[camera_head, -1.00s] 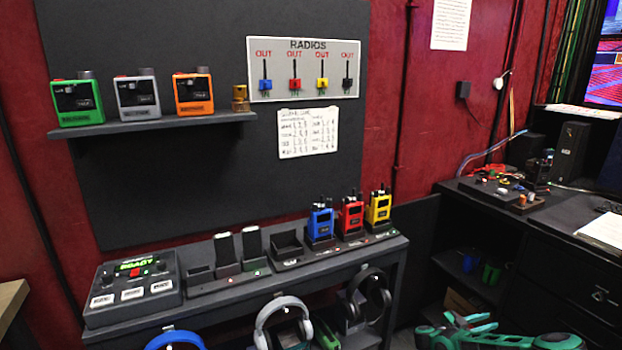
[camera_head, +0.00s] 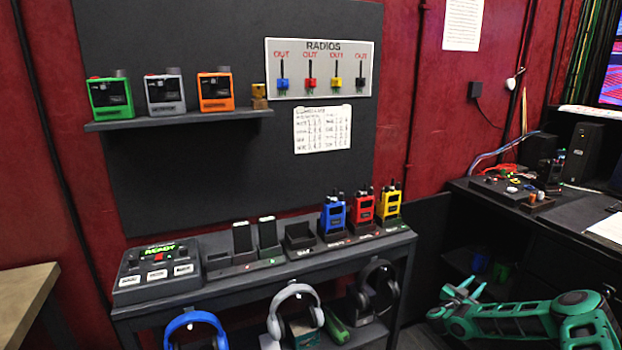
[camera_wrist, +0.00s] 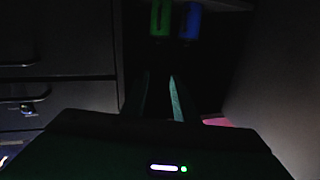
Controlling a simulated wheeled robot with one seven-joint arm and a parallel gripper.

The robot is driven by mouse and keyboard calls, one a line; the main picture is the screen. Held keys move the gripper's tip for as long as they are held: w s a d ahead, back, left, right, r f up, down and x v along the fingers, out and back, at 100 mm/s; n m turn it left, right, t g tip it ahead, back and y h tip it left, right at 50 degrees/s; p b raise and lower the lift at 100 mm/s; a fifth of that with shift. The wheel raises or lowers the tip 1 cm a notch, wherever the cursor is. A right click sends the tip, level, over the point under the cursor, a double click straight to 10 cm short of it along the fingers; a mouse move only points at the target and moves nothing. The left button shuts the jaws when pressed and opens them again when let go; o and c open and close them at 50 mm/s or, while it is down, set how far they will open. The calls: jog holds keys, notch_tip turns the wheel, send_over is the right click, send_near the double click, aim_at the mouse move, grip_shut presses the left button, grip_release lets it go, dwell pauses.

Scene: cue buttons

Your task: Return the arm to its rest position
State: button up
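My gripper (camera_head: 463,287) is at the end of my green arm at the lower right of the head view. It hangs in front of the dark desk, low and clear of the shelf of radios. Its two fingers are apart with nothing between them. In the wrist view the fingers (camera_wrist: 162,97) also stand apart and empty, in a dark scene. A green cup-like item (camera_wrist: 161,18) and a blue one (camera_wrist: 191,20) lie beyond them.
A black stand holds a button box (camera_head: 157,268) and blue (camera_head: 332,214), red (camera_head: 361,208) and yellow (camera_head: 389,205) radios. Headphones (camera_head: 293,308) hang below. A dark desk (camera_head: 560,235) stands right; a wooden table edge (camera_head: 25,290) is at left.

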jog(key=w+a+r+n+t+y, duration=0.5)
jog(key=w+a+r+n+y, duration=0.3)
jog(key=a+r, duration=0.25)
jog(key=s+a+r+n+g+y, duration=0.3)
jog(key=s+a+r+n+y, duration=0.15)
jog(key=a+r, duration=0.2)
jog(key=s+d+r+m+g, duration=0.1)
jog(key=s+r+g, duration=0.25)
jog(key=s, duration=0.75)
jog(key=s+r+m+g, duration=0.15)
jog(key=s+r, duration=0.35)
jog(key=s, duration=0.7)
jog(key=s+d+r+g, duration=0.1)
jog(key=s+r+g, duration=0.35)
jog(key=s, duration=0.65)
jog(key=s+a+r+m+g+y, duration=0.1)
jog(key=s+a+m, duration=0.1)
jog(key=s, duration=1.2)
jog(key=s+a+r+m+g+y, duration=0.1)
jog(key=s+a+r+m+g, duration=0.1)
jog(key=s, duration=1.1)
jog(key=shift+s+a+m, duration=0.35)
jog(key=shift+a+m, duration=0.15)
jog(key=shift+a, duration=0.6)
jog(key=shift+g, duration=0.35)
